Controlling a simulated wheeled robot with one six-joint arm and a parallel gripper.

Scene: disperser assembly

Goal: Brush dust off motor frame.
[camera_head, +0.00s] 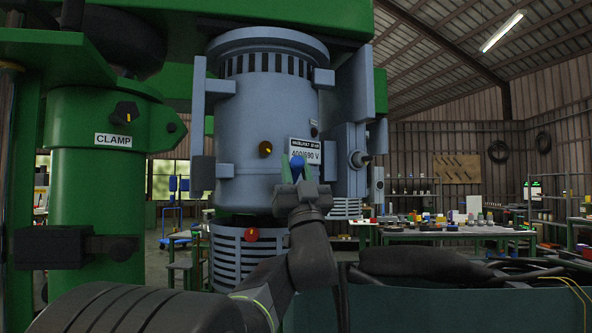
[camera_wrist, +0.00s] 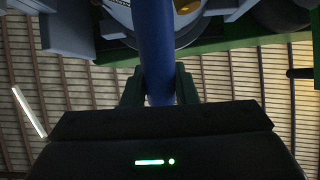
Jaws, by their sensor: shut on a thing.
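The motor frame (camera_head: 255,130) is a large blue-grey cylinder in the middle of the head view, with a slotted band near its top and a white label reading 400/690 V. My gripper (camera_head: 295,178) is in front of its lower right side, just below the label. It is shut on a blue handle (camera_head: 297,166), which also shows upright between the fingers in the wrist view (camera_wrist: 155,50). The handle's far end is out of the wrist view, so I cannot tell whether it touches the motor. I see no clear dust on the frame.
A green column (camera_head: 95,190) with a CLAMP label and black knob stands left of the motor. A slotted grey guard (camera_head: 225,262) with a red knob (camera_head: 251,234) sits below. A workbench (camera_head: 450,236) with parts is behind at right. A teal edge (camera_head: 450,308) crosses the lower right.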

